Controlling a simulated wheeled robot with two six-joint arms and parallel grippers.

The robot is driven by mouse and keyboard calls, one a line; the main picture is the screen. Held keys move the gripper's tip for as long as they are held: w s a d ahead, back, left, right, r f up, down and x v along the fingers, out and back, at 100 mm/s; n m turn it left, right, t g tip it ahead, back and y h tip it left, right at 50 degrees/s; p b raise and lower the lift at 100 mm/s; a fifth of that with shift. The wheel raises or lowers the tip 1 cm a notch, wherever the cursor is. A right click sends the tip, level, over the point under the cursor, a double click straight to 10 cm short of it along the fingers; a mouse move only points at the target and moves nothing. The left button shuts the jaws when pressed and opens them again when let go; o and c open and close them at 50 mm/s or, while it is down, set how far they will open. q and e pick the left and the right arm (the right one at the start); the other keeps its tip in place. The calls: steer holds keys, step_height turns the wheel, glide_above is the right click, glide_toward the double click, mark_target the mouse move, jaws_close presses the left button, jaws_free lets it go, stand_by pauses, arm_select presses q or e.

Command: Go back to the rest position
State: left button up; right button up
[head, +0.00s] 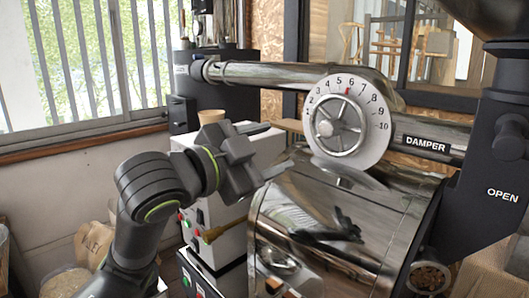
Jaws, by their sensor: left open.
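My left gripper (284,167) is in the middle of the head view, at the end of my dark grey arm that comes up from the lower left. Its jaws are open and it holds nothing that I can see. It is in front of the white control box and just left of the damper dial (347,121), above the shiny roaster drum (340,215). I cannot tell whether the fingertips touch the metal. The dial's pointer mark is near 6. My right gripper is not in view.
The steel pipe (290,75) runs across behind the dial. A black hopper support marked OPEN (502,195) stands at the right. A white control box (225,215) with buttons is behind my arm. A paper bag (92,243) and a bin of beans (66,282) are at the lower left.

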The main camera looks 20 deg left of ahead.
arm_select(q)
steer(key=shift+s+a, duration=0.1)
steer(key=shift+s, duration=0.2)
stand_by(0.4)
